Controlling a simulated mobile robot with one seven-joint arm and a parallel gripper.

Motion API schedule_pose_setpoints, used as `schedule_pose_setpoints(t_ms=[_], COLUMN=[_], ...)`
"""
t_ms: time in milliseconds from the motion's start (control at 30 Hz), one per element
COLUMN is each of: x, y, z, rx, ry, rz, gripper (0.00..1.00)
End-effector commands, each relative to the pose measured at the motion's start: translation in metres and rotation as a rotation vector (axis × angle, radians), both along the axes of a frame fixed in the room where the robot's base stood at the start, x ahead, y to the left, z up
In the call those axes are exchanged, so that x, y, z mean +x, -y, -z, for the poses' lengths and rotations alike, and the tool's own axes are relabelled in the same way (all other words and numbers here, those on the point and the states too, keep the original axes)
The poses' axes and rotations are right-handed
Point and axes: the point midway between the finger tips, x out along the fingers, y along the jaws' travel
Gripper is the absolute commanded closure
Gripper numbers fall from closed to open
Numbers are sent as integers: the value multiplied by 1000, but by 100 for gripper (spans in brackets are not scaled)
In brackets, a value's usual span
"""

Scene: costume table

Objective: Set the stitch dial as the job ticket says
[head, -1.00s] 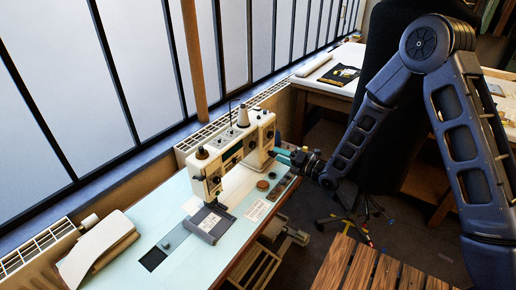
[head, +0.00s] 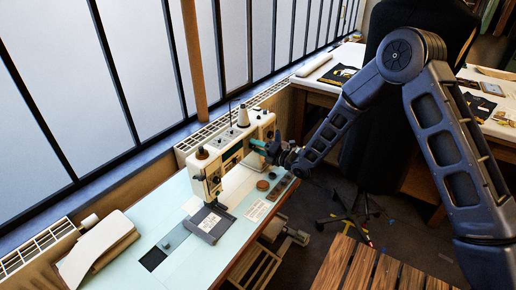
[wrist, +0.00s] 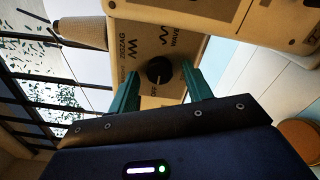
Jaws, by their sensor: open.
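The cream sewing machine (head: 228,158) stands on the pale blue table. Its stitch dial (wrist: 159,70) is a round black knob on a cream panel in the wrist view. Printed labels ring it; ZIGZAG is at upper left and WAVE at upper right. A printed white card (head: 258,211), unreadable, lies on the table.
A round brown item (head: 263,185) lies on the table near the machine's right end. A thread cone (head: 243,117) stands on top of the machine. The window wall runs behind.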

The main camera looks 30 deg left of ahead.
Motion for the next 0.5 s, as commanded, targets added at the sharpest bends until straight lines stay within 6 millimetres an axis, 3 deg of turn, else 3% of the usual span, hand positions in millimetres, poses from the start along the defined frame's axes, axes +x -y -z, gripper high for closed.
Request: schedule_pose_setpoints(t_ms=[233, 467, 500], x=[0, 0, 0], y=[-1, -1, -1], z=[0, 0, 0], rx=[0, 0, 0], ry=[0, 0, 0], rz=[0, 0, 0], gripper=[50, 93, 95])
